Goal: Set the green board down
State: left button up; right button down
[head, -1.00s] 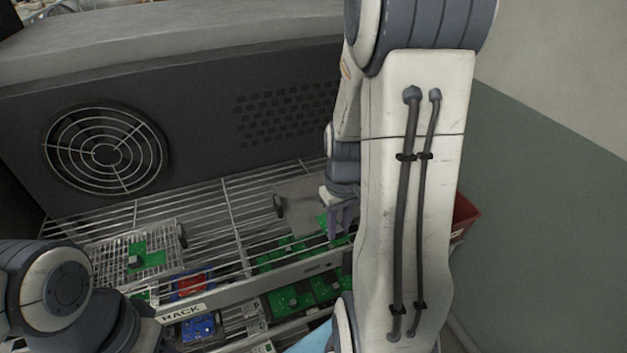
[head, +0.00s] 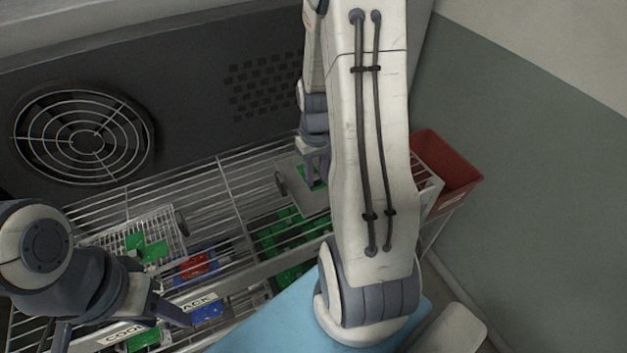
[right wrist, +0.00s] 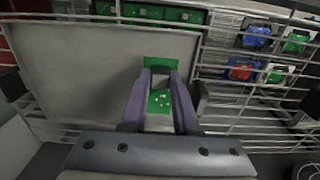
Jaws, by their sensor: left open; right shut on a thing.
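The green board (right wrist: 160,102) is between the fingers of my right gripper (right wrist: 160,90) in the right wrist view, over a plain grey tray (right wrist: 75,70). I cannot tell whether the board touches the tray. In the head view the board (head: 307,178) is partly hidden by my right gripper (head: 314,172), which is shut on it. The tray (head: 292,196) lies on the wire rack, partly hidden by my right arm. My left gripper (head: 118,318) is open and empty near the rack's front edge at lower left.
A mesh tray (head: 110,228) with green boards sits on the rack's left. Blue and red pieces (head: 195,266) and several green boards lie lower in the rack. A fan panel (head: 85,140) stands behind. A red bin (head: 450,170) is at the right.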

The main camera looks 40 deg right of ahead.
aim_at(313, 193)
jog(key=shift+w+a+f, duration=0.1)
jog(key=shift+w+f, duration=0.35)
notch_tip(313, 193, down, 3)
jog(key=shift+f+p, duration=0.1)
jog(key=shift+p, duration=0.4)
jog(key=shift+f, duration=0.25)
jog(key=shift+f, duration=0.15)
jog(key=c, duration=0.7)
grip_release()
jog(key=shift+o, duration=0.2)
